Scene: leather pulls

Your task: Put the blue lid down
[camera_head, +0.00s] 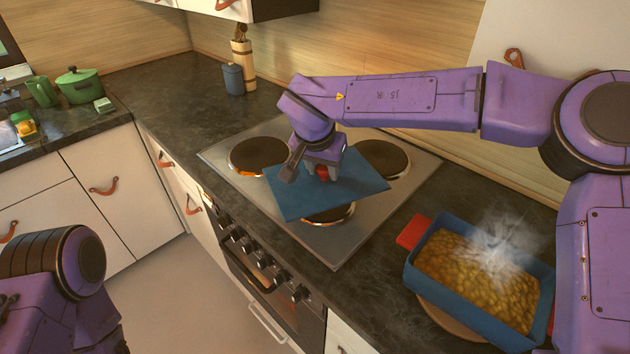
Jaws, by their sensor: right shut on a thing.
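The blue lid (285,192) is a flat rectangular plate with a small red knob (322,172) on top. My right gripper (318,170) is shut on the knob, with the lid below it. The lid is over the middle of the stove (345,249), covering parts of the hotplates; whether it touches the stove I cannot tell. A blue rectangular pot (408,277) with red handles stands open at the lower right, full of steaming yellow-brown food (470,279). My left arm shows at the lower left, but its gripper is out of the picture.
The dark counter (185,95) is clear left of the stove. A grey-blue cup (233,79) and a utensil holder (243,60) stand at the back. A green pot (79,85) and green mug (41,92) are at the far left. A round board (450,322) lies under the blue pot.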

